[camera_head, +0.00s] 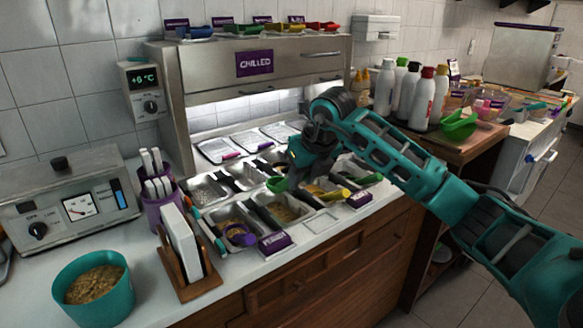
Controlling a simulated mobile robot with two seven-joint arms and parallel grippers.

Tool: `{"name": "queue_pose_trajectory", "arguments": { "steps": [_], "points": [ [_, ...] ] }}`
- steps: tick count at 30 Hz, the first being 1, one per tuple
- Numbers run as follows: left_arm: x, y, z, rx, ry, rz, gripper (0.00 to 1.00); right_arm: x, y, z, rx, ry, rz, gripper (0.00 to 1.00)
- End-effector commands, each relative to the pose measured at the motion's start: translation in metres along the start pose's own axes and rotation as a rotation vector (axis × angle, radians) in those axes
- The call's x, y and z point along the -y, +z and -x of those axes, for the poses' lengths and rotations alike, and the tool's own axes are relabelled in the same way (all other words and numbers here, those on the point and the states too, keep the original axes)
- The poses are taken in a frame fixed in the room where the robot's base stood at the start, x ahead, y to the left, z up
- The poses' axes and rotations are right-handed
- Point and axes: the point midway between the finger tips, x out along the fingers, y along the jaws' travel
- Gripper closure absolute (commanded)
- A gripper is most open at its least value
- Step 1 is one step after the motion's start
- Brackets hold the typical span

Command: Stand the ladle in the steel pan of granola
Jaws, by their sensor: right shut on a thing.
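My right gripper (290,174) hangs over the steel pans in the middle of the counter. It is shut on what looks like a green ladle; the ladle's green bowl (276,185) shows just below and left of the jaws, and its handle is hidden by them. A steel pan with tan, crumbly contents (286,209) lies just below the bowl. The front-left pan (225,217) also has brown crumbs, with a purple ring-shaped ladle end (240,235) in it. I cannot read from the labels which pan is the granola. My left gripper is out of view.
A teal tub (66,296) of granola-like crumbs stands front left, near a wooden holder (176,272) with white cards and a purple cup (157,208) of utensils. Black handles cross several pans. The chilled cabinet (222,62) rises behind. Bottles (423,98) stand right.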

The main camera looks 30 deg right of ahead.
Motion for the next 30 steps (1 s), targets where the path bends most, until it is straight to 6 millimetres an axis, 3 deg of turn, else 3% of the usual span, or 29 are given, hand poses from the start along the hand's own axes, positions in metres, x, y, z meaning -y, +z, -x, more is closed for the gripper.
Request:
{"name": "queue_pose_trajectory", "arguments": {
  "steps": [11,21,30],
  "points": [
    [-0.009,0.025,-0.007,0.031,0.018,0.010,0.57,-0.001,-0.013,-0.025,-0.001,0.002,0.003,1.00],
    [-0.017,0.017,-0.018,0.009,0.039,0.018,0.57,0.000,-0.026,-0.051,-0.001,0.000,0.002,1.00],
    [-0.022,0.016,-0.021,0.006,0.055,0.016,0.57,0.000,-0.031,-0.062,-0.001,0.001,0.002,1.00]
  ]
}}
